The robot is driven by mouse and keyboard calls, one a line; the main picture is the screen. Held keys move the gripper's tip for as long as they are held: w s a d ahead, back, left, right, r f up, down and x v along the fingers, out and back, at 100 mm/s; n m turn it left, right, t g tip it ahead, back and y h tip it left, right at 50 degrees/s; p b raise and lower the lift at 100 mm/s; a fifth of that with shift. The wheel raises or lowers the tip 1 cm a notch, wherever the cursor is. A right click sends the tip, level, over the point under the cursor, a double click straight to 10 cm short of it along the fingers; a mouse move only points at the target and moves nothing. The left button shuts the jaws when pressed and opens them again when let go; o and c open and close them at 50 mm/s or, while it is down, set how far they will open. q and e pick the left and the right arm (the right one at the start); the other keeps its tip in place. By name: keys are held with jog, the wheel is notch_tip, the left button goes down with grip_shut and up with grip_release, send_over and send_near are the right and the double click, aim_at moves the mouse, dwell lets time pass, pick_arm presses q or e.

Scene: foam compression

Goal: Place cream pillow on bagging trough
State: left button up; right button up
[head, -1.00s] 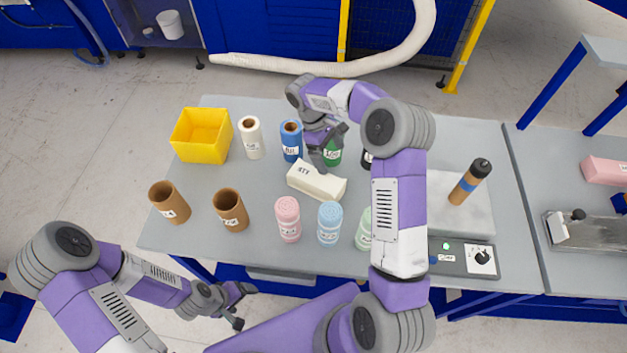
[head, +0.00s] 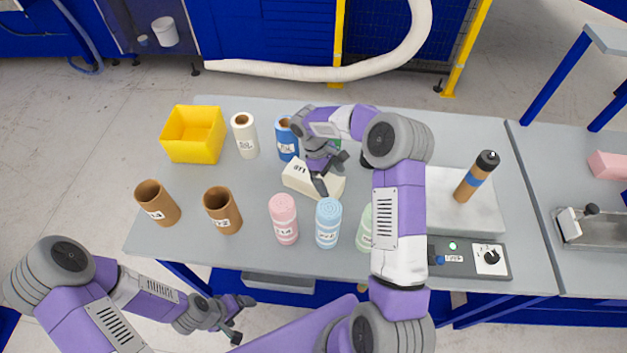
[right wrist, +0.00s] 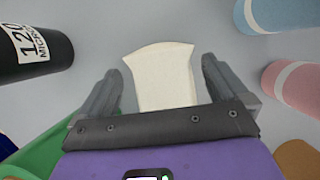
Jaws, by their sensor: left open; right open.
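My right gripper (head: 323,178) is over the pillow's right part and is open. In the right wrist view the pillow (right wrist: 162,75) lies between the two spread fingers of my right gripper (right wrist: 160,85), with a gap on each side. My left gripper (head: 240,318) is open and empty, in front of the table's front edge. The metal trough (head: 592,233), probably the bagging trough, is on the right-hand table, cut off by the picture's edge.
Pink (head: 284,220) and blue (head: 327,224) rolls stand in front of the pillow. Brown tubes (head: 222,210) and a yellow bin (head: 193,136) are to the left. Blue, green and black rolls stand behind. A control box (head: 470,259) and a pink block (head: 607,165) are to the right.

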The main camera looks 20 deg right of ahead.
jog(key=shift+x, duration=1.15)
jog(key=c, duration=0.8)
